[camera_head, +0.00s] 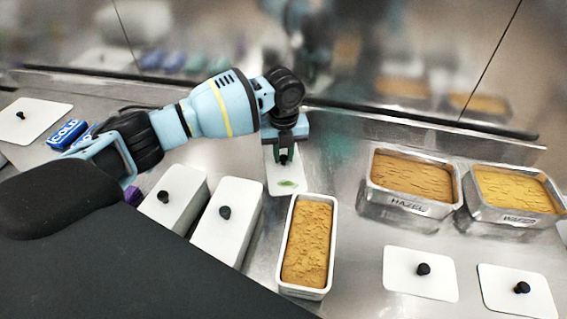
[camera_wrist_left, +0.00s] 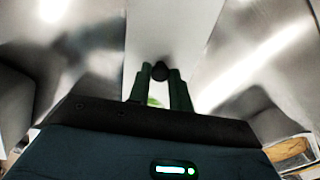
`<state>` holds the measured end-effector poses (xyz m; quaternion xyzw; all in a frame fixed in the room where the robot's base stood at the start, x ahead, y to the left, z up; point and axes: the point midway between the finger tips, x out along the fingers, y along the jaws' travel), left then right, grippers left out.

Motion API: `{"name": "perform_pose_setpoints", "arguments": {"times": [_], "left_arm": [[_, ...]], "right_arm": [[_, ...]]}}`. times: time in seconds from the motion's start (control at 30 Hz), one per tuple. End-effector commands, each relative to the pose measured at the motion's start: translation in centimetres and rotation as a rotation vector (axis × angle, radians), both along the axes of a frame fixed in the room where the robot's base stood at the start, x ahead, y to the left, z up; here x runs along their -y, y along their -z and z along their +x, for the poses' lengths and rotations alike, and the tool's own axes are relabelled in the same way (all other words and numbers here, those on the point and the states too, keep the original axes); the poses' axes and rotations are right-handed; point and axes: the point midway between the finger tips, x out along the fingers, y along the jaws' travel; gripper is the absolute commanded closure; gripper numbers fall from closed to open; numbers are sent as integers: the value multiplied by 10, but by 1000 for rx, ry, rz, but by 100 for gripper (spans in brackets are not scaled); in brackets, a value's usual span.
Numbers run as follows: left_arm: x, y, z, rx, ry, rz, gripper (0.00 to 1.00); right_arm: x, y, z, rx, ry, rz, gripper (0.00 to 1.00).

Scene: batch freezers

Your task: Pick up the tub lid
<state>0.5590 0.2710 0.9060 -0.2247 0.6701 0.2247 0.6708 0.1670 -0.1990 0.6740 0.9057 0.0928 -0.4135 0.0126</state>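A white tub lid (camera_head: 274,177) with a green mark and a black knob lies on the steel counter under my left gripper (camera_head: 284,157), left of centre in the head view. In the left wrist view the white lid (camera_wrist_left: 172,28) runs away from the gripper. Its black knob (camera_wrist_left: 160,70) sits between the two dark fingertips of my left gripper (camera_wrist_left: 160,72). The knob about fills the gap, but I cannot tell whether the fingers press on it. The lid looks flat, and the gripper hides part of it. My right gripper is not in view.
An open tub (camera_head: 308,243) of brown ice cream stands just right of the lid. Two lidded tubs (camera_head: 226,235) (camera_head: 172,210) stand to its left. Two labelled tubs (camera_head: 412,176) (camera_head: 513,193) are at right, with loose lids (camera_head: 405,275) (camera_head: 500,290) in front. A reflective wall rises behind.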

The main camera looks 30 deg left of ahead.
Motion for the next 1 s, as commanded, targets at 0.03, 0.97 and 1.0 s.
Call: {"name": "perform_pose_setpoints", "arguments": {"times": [0.03,0.97,1.0], "left_arm": [[0,0,0,0,0,0,87],[0,-88,1,3,0,-2,100],[0,-92,1,2,0,-1,100]], "right_arm": [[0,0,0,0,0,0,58],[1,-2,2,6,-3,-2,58],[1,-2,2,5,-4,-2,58]]}}
